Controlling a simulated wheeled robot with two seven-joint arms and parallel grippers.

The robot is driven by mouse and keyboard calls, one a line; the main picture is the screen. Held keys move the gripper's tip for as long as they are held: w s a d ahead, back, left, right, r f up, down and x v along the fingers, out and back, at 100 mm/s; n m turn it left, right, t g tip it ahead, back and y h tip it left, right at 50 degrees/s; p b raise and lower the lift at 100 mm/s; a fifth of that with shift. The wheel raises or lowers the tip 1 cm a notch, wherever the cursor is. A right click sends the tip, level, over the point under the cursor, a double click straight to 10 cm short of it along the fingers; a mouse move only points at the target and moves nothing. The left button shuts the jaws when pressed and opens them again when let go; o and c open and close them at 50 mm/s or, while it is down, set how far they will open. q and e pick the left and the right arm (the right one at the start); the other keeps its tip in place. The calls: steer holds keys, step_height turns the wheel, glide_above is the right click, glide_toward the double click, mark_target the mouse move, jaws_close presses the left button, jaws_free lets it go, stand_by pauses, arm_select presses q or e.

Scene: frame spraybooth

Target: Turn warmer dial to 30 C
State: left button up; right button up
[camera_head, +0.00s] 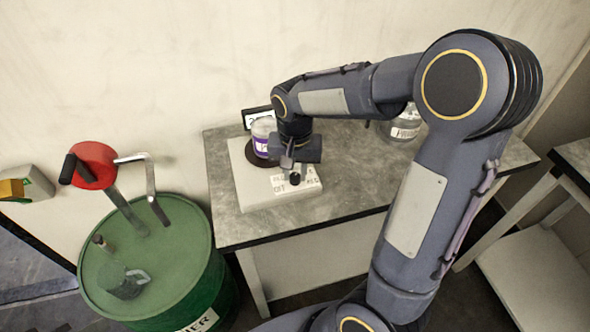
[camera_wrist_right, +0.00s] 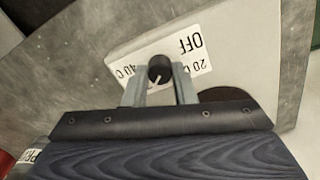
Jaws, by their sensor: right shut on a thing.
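The warmer (camera_head: 250,195) is a white slab on the grey bench, with a small black dial (camera_head: 295,179) near its front right corner. My right gripper (camera_head: 293,168) is at the dial from above, its fingers shut on the knob. In the right wrist view the dial (camera_wrist_right: 160,68) sits between the fingertips (camera_wrist_right: 160,76). Its white pointer line points down towards the gripper body. The label (camera_wrist_right: 190,45) shows OFF, 20 C and, on the other side, 40 C; the part between is hidden by my gripper. My left gripper is not in view.
A purple-banded jar (camera_head: 263,137) stands on the warmer's dark round plate, close to my right gripper. A small display (camera_head: 256,117) behind it is partly hidden. A clear labelled jar (camera_head: 403,125) stands behind my arm. A green drum (camera_head: 165,265) with a red-topped pump stands left of the bench (camera_head: 350,195).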

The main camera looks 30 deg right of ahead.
mark_target(295, 175)
steer(key=o, duration=1)
step_height(295, 175, up, 8)
steer(key=shift+f, duration=0.1)
stand_by(0.4)
steer(key=s+a+n+t+y, duration=0.2)
steer(key=s, duration=0.6)
steer(key=s+a+n+t+y, duration=0.1)
steer(key=s+a+n+t, duration=0.1)
steer(key=s, duration=0.7)
steer(key=shift+s+a+f+n+t+y, duration=0.2)
steer(key=shift+s+n+t+y, duration=0.15)
steer(key=shift+n+t, duration=0.35)
